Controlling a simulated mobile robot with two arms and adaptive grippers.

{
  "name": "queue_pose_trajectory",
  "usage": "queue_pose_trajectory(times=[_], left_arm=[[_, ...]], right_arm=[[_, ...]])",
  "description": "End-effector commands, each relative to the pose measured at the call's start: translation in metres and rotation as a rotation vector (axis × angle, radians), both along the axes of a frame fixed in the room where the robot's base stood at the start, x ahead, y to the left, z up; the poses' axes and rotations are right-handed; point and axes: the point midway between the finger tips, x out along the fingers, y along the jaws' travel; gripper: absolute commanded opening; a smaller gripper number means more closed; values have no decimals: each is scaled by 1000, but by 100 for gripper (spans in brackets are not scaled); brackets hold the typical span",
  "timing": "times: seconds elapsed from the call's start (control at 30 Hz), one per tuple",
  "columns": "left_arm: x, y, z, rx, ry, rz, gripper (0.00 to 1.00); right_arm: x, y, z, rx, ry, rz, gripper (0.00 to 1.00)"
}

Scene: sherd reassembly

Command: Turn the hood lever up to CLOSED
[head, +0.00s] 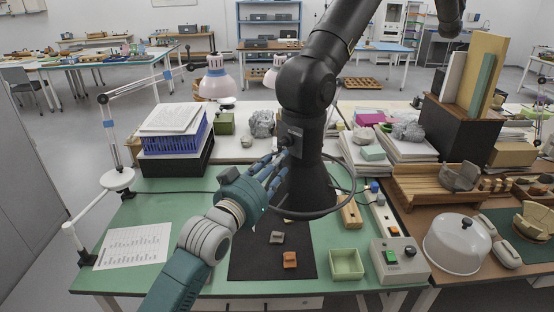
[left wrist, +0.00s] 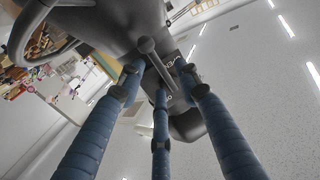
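The black extraction hood (head: 303,190) hangs over the green bench on a thick black arm. In the left wrist view the hood lever (left wrist: 147,45) is a grey rod with a ball knob, slanting across a dark housing (left wrist: 188,122) with partly covered white lettering. My left gripper (head: 280,166) is beside the hood's neck, its blue fingers reaching toward the lever. In the left wrist view the left gripper's (left wrist: 160,82) three fingers are spread around the lever's area, with no clear grip on it. The lever is too small to read in the head view. My right gripper is out of view.
A dark mat (head: 255,262) with two sherds lies below. A green tray (head: 346,264) and a switch box (head: 400,262) stand at right. A lamp arm (head: 110,145) and blue basket (head: 178,138) are at left.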

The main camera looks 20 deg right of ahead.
Motion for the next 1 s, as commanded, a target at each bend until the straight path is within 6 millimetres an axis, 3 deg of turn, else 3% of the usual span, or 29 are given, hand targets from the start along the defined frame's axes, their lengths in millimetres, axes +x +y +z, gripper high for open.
queue_pose_trajectory(times=[0.4, 0.43, 0.6, 1.0], left_arm=[[7, -7, 0, 0, 0, 0, 34], [7, -7, 0, 0, 0, 0, 32], [7, -7, 0, -1, -1, 0, 0], [10, -7, 1, -11, 19, 1, 0]], right_arm=[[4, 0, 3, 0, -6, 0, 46], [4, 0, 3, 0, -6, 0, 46], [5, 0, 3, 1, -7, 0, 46], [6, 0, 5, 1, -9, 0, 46]])
